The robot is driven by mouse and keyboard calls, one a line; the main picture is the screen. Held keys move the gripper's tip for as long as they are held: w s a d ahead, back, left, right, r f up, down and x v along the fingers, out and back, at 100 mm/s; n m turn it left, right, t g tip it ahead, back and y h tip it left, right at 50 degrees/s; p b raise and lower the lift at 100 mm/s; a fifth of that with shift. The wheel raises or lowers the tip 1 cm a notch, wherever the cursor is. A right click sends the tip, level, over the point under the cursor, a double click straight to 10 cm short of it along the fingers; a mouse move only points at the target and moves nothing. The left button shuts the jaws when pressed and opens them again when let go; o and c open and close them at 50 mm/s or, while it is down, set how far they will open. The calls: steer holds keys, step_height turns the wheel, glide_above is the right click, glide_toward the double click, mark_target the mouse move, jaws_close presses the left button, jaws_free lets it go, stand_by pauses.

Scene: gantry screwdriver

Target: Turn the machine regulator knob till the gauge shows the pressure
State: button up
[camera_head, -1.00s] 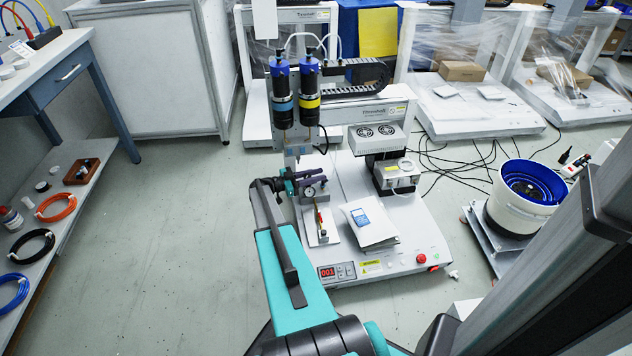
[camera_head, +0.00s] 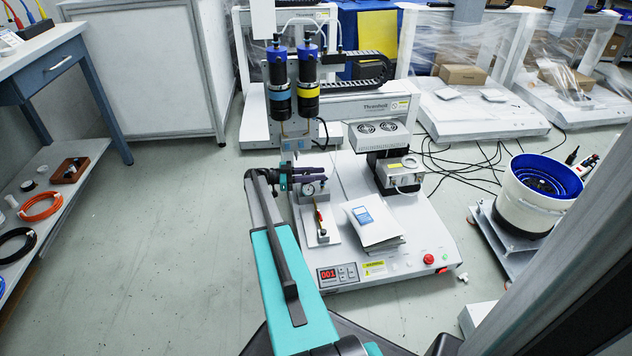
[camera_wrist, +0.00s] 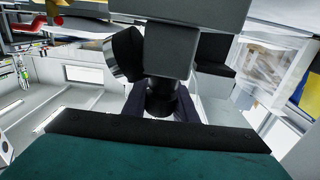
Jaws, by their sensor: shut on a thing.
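The machine (camera_head: 415,268) is a white bench unit with a red digital display at its front. Its small round pressure gauge (camera_head: 309,189) sits on the left side, just below and beside my gripper (camera_head: 314,173); its reading is too small to tell. In the wrist view the gauge seems to show edge-on as a silver-rimmed round body (camera_wrist: 122,55), its dial turned away. The dark regulator knob (camera_wrist: 160,98) is below a grey block, between my purple fingers, and my gripper is shut on it. In the head view the fingers hide the knob.
Two screwdriver heads (camera_head: 306,85) hang on the gantry just behind my gripper. A white feeder bowl (camera_head: 530,205) stands to the right. Floor at left is clear.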

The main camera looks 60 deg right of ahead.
steer(key=shift+s+a+m+g+y+b, duration=0.3)
steer(key=shift+s+m+y+b, duration=0.15)
steer(key=shift+b, duration=0.4)
steer(key=o, duration=1)
steer(key=shift+o, duration=0.2)
steer(key=shift+w, duration=0.15)
steer(key=shift+w, duration=0.1)
